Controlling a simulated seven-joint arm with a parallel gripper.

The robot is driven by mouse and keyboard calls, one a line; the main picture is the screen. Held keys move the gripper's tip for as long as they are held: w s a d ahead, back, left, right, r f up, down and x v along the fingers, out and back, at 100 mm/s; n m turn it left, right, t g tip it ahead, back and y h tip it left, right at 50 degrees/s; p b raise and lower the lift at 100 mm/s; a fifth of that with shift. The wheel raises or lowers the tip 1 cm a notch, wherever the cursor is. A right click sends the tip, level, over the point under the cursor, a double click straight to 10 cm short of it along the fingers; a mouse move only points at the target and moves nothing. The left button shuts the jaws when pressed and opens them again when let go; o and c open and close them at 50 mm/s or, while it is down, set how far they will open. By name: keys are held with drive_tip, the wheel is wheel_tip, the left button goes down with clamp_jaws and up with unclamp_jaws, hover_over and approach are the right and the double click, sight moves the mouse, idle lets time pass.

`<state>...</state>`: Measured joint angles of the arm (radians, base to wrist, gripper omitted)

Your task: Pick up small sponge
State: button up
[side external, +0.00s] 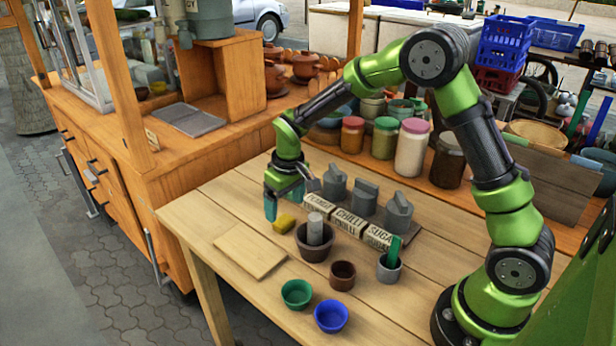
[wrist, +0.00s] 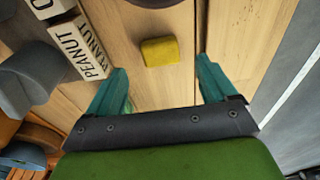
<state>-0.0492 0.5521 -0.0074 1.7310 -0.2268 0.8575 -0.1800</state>
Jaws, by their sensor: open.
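The small sponge (side external: 284,222) is a yellow block lying on the wooden table, left of the clay mortar. In the wrist view the sponge (wrist: 160,51) lies ahead of my gripper, between the lines of its two teal fingers and apart from both. My gripper (side external: 284,203) points down beside the sponge in the side view. In the wrist view my gripper (wrist: 158,85) is open, with nothing between its fingers.
The brown mortar (side external: 314,250) with a pale pestle stands right of the sponge. A cutting board (side external: 250,250) lies in front. A PEANUT label block (side external: 319,204) and grey canisters (side external: 364,197) stand behind. Green (side external: 297,293) and blue (side external: 331,316) bowls sit near the front edge.

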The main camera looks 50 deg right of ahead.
sight(284, 220)
drive_tip(key=f, duration=0.4)
drive_tip(key=shift+w+f, duration=0.25)
drive_tip(key=shift+f, duration=0.1)
drive_tip(key=c, duration=1.2)
wheel_tip(284, 220, up, 10)
